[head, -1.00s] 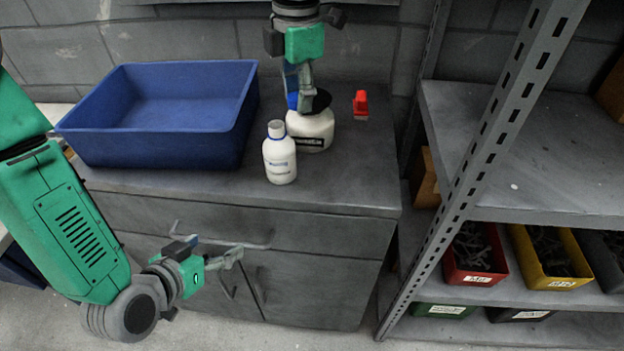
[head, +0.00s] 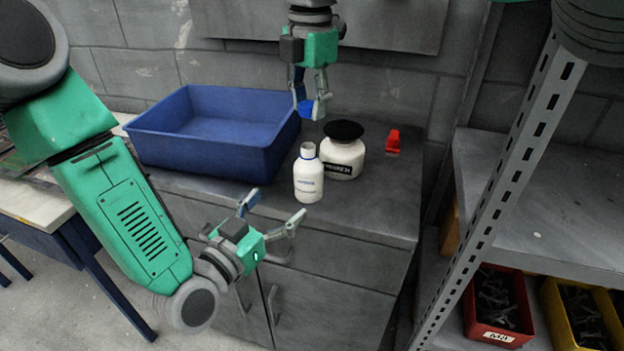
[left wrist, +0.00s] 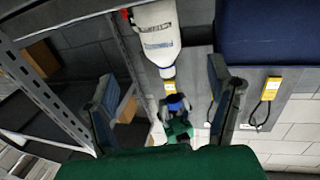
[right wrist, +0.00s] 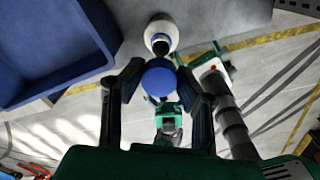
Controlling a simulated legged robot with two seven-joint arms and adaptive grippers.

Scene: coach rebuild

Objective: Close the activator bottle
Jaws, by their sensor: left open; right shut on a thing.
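The activator bottle (head: 308,178) is slim and white with a blue neck ring. It stands upright and uncapped near the front edge of the cabinet top. Its dark open mouth shows in the right wrist view (right wrist: 160,40). My right gripper (head: 313,104) is shut on a blue cap (head: 304,108), held above and behind the bottle, apart from it. The cap also shows between the fingers in the right wrist view (right wrist: 159,78). My left gripper (head: 272,209) is open and empty, in front of the cabinet, below and left of the bottle. The bottle also shows in the left wrist view (left wrist: 157,38).
A wide white jar (head: 342,160) with a black lid stands just behind and right of the bottle. A large blue bin (head: 215,150) is to the left. A small red object (head: 393,141) lies at the right. A metal shelf unit (head: 490,180) stands right of the cabinet.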

